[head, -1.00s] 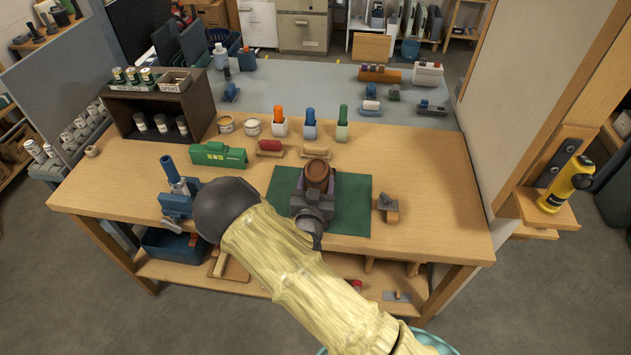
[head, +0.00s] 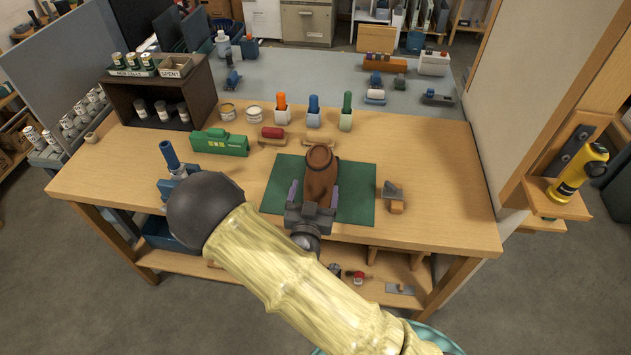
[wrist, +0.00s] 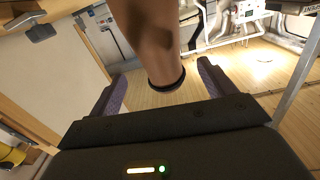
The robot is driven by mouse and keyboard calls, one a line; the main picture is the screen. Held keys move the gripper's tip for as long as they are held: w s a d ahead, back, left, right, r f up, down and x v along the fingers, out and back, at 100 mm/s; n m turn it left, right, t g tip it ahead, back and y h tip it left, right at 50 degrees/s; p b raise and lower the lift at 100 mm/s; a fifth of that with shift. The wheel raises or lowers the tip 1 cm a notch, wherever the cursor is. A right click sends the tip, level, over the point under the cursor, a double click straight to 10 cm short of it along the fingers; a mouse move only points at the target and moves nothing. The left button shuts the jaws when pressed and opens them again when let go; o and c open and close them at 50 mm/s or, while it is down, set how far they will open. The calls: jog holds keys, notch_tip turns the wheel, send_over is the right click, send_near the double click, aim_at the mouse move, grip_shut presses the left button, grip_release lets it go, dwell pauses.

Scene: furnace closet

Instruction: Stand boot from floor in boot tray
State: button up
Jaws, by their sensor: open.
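The brown boot (head: 321,180) is on the flat green mat (head: 355,205) on the wooden workbench, not on the floor. Its round opening faces up towards the head camera. My gripper (head: 314,193) is open, with its purple-padded fingers on either side of the boot's near part. In the wrist view, the boot (wrist: 155,40) comes down from the top edge to a dark ring between the fingers of my gripper (wrist: 160,82). Gaps show on both sides of it there. Its sole is hidden. I cannot make out a raised-rim boot tray.
A green box (head: 219,143) and several coloured bottles stand behind the mat. A blue clamp-like tool (head: 172,165) is left of my arm, and a small grey-and-wood tool (head: 394,196) lies right of the mat. The bench's right front is clear.

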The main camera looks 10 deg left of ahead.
jog(key=shift+s+b, duration=0.4)
jog(key=shift+s, duration=1.4)
jog(key=shift+w, duration=0.1)
